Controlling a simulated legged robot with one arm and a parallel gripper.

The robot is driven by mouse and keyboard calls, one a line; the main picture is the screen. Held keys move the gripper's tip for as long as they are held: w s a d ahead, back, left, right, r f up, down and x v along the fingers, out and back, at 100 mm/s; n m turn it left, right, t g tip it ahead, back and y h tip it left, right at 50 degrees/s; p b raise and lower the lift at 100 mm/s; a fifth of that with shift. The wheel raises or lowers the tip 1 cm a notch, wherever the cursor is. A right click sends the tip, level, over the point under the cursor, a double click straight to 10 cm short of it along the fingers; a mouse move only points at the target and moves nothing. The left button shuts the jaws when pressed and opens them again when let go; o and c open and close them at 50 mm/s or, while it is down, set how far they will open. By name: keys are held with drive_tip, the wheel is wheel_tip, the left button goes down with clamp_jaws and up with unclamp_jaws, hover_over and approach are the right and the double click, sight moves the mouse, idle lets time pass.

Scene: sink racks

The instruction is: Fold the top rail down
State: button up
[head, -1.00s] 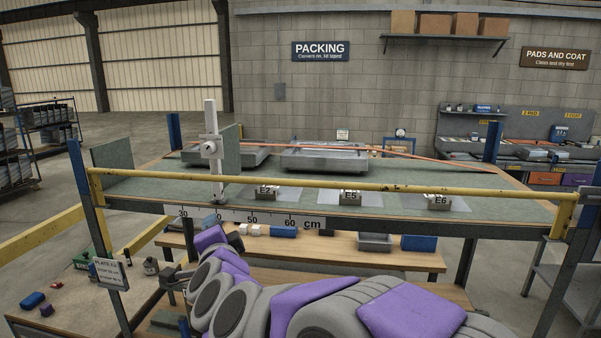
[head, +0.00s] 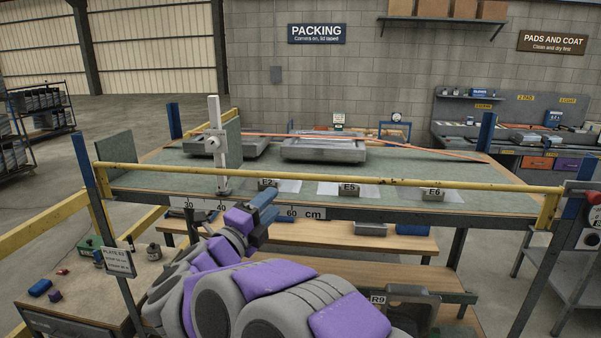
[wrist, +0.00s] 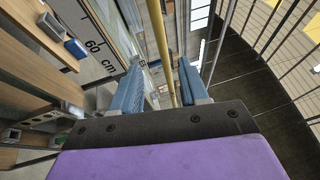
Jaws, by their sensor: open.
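The yellow top rail (head: 330,178) runs level across the front of the bench in the head view. Its left end meets a blue post, and its right end has a downturned yellow bracket (head: 548,208). My gripper (head: 265,203) shows blue fingers just below the rail, left of centre. In the wrist view my gripper (wrist: 160,88) is open with nothing held. The rail (wrist: 159,40) passes lengthwise through the gap between the fingers there; I cannot tell how deep it lies, and no contact shows.
The bench top (head: 130,181) behind the rail carries grey trays (head: 324,150), an upright gauge (head: 217,140) and parts labelled E2, E5 and E6. A ruler strip (head: 300,212) lines its front edge. A wooden shelf (head: 400,243) sits below.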

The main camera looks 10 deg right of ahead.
sight(294, 179)
drive_tip(key=p+x, duration=0.1)
drive_tip(key=x, duration=1.3)
drive_tip(key=shift+w+r, duration=0.1)
drive_tip(key=shift+w, duration=0.15)
clamp_jaws()
